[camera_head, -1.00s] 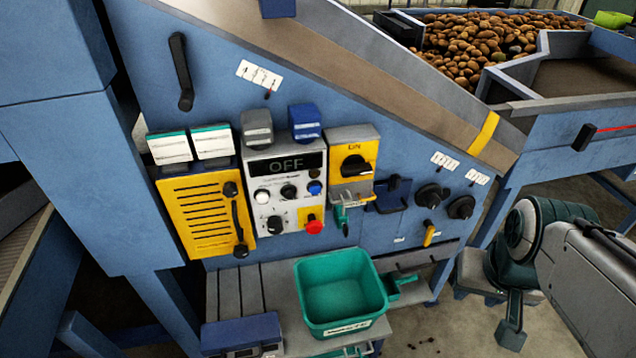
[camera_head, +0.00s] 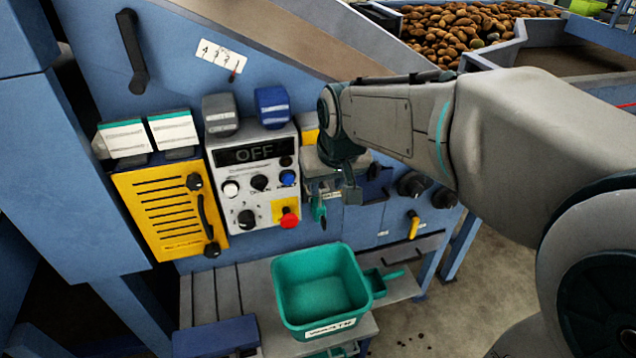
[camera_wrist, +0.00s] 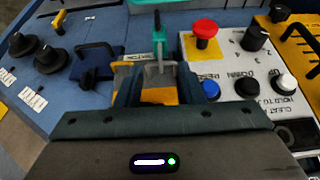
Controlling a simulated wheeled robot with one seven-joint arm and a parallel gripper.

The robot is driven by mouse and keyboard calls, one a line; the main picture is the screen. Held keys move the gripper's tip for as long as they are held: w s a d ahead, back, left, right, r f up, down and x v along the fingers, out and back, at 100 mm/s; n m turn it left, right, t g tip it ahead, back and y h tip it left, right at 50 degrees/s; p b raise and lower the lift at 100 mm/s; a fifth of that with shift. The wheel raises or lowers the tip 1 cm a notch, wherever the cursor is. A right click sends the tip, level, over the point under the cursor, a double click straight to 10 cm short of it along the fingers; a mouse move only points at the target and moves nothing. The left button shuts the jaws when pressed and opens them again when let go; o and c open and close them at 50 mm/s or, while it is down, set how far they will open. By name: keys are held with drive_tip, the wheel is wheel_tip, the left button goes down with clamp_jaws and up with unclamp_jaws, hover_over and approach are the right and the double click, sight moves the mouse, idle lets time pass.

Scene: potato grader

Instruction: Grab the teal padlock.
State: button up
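The teal padlock (camera_head: 318,208) hangs on the front of the machine, just right of the red stop button, partly hidden behind my gripper in the head view. In the wrist view the padlock (camera_wrist: 158,40) shows beyond the fingertips, with a grey shackle-like part below it in the picture. My gripper (camera_head: 340,188) is in front of the isolator area. In the wrist view my gripper (camera_wrist: 158,82) is open, one finger on each side of the padlock's line. No contact with the padlock can be made out.
The control box (camera_head: 255,185) with the red button (camera_head: 289,218) is close left of my gripper. A blue bracket with a black handle (camera_wrist: 97,62) is on the other side. A teal tub (camera_head: 320,288) stands on the shelf below. Black knobs (camera_head: 412,184) are to the right.

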sight(321, 207)
drive_tip(key=x, duration=1.2)
drive_tip(key=shift+f+b, duration=0.3)
drive_tip(key=shift+f, duration=0.1)
clamp_jaws()
